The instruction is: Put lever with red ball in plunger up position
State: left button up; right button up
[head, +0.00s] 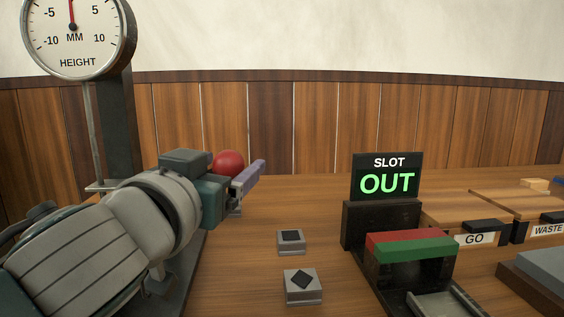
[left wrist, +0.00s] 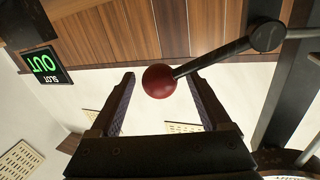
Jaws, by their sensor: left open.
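The red ball (head: 228,163) shows in the head view just behind my left gripper (head: 246,182). In the left wrist view the ball (left wrist: 159,81) sits at the end of a dark lever rod (left wrist: 212,57), which slants up right to a round pivot (left wrist: 267,36). The left gripper (left wrist: 161,78) is open, with one finger on each side of the ball. I see gaps between the ball and both fingers in that view. My left arm hides the lever in the head view. The plunger cannot be made out clearly. My right gripper is not in view.
A height gauge (head: 72,38) on a dark column (head: 118,130) stands at the left. A sign reading SLOT OUT (head: 386,177) stands above a red and green block (head: 411,245). Two small grey blocks (head: 291,241) (head: 303,286) lie mid-table. Trays marked GO (head: 474,239) and WASTE (head: 547,230) are right.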

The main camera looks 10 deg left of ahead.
pick_arm(q)
jog(key=shift+w+d, duration=0.1)
jog(key=shift+w, duration=1.95)
jog(key=shift+c, duration=0.2)
grip_shut()
jog(key=shift+f, duration=0.1)
